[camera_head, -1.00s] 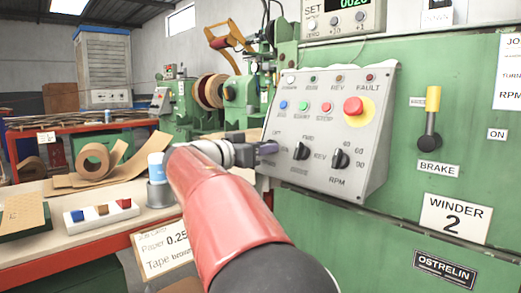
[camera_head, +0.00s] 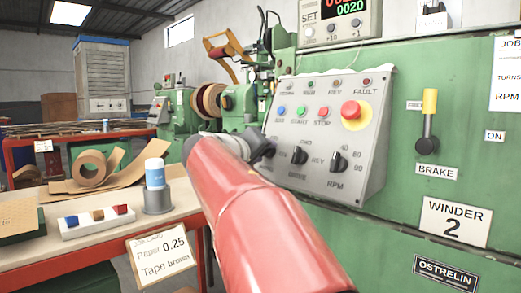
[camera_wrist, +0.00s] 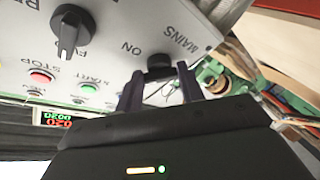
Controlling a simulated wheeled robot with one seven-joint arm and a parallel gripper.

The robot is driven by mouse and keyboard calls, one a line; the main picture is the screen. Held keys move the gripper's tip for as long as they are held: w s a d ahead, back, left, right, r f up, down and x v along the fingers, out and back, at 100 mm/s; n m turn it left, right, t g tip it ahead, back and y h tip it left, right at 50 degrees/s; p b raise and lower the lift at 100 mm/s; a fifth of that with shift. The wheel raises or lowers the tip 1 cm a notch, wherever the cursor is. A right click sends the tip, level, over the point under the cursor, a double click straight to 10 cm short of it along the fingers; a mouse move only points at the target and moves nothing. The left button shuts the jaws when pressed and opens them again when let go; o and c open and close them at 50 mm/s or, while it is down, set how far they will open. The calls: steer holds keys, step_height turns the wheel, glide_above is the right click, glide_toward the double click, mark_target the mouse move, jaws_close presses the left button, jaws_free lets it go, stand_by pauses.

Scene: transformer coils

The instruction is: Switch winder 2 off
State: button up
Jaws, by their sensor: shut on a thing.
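The grey sloping control panel (camera_head: 385,110) of winder 2 faces me, above the WINDER 2 sign (camera_head: 452,222). My gripper (camera_head: 264,147) is at the panel's lower left, mostly behind my red arm. In the wrist view my gripper (camera_wrist: 160,86) has its two dark fingers on either side of the black mains knob (camera_wrist: 159,64), shut on it. The words MAINS and ON show near this knob. The direction the knob points is hidden. The mode knob (camera_head: 298,155) and the RPM knob (camera_head: 338,161) stand to the right, untouched.
A red emergency button (camera_head: 351,109) and the start (camera_head: 301,111) and stop (camera_head: 324,111) buttons sit above the knobs. A yellow-topped brake lever (camera_head: 430,115) is on the green cabinet. A bench (camera_head: 110,235) with a paper roll (camera_head: 93,168) and blue-white can (camera_head: 154,173) lies left.

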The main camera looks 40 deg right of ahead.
steer(key=n+y+p, duration=0.1)
steer(key=n+p, duration=0.1)
steer(key=n+y+p, duration=0.1)
steer(key=n+p, duration=0.2)
steer(key=n+y+p, duration=0.1)
steer(key=n+p, duration=0.2)
steer(key=shift+s+d+r, duration=0.1)
steer(key=shift+d+r, duration=0.05)
steer(key=shift+r, duration=0.25)
steer(key=shift+f, duration=0.1)
steer(key=o, duration=1)
steer(key=v, duration=0.8)
